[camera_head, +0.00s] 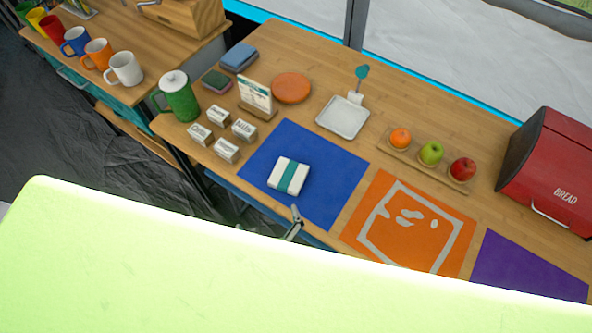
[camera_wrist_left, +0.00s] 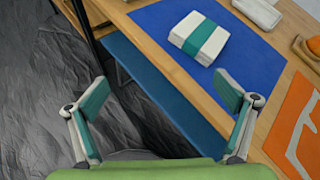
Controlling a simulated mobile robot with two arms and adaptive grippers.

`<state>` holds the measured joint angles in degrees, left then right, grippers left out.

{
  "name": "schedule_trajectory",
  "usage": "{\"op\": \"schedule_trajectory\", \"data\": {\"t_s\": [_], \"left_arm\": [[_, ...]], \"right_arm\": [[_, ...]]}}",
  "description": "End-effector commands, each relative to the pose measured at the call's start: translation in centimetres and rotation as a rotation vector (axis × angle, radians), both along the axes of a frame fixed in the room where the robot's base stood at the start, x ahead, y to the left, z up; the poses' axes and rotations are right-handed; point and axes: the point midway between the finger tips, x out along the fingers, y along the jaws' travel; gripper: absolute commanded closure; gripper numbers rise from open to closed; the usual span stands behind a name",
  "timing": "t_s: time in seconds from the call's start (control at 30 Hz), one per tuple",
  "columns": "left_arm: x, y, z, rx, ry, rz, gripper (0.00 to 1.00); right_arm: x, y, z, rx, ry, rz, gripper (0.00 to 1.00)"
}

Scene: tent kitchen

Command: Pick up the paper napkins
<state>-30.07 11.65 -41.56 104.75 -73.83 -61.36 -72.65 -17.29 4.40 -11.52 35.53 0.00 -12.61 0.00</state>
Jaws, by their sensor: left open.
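The paper napkins (camera_head: 288,176) are a white stack with a teal band around the middle. They lie flat on the blue mat (camera_head: 325,163) near the front edge of the wooden table. In the left wrist view the napkins (camera_wrist_left: 199,38) are at the top, beyond the fingers. My left gripper (camera_wrist_left: 162,108) is open and empty, its two fingers spread wide, short of the table edge and apart from the napkins. In the head view only a fingertip of it (camera_head: 295,222) shows below the mat; my bright green arm hides the rest. My right gripper does not show.
Right of the blue mat lie an orange mat (camera_head: 380,190) and a purple mat (camera_head: 528,265). Small labelled blocks (camera_head: 226,149) and a green pitcher (camera_head: 179,98) stand to the left. Fruit on a tray (camera_head: 399,154) and a red bread box (camera_head: 550,165) are behind and right.

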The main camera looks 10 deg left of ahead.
Motion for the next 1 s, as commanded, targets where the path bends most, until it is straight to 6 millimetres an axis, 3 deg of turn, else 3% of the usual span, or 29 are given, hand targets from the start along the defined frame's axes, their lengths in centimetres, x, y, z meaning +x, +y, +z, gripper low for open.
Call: {"op": "schedule_trajectory", "data": {"t_s": [0.13,0.3,0.7,1.0], "left_arm": [[0.0,-2.5,2.7,0.197,-0.048,-0.176,0.03],[0.4,-3.7,4.0,0.298,-0.077,-0.254,0.03],[6.7,-2.2,1.5,0.3,-0.079,-0.255,0.03],[9.0,-1.9,0.8,0.299,-0.076,-0.254,0.03]], "right_arm": [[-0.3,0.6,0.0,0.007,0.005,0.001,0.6],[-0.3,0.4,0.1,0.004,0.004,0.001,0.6],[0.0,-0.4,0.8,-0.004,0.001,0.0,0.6],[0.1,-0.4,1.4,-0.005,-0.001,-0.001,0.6]]}}
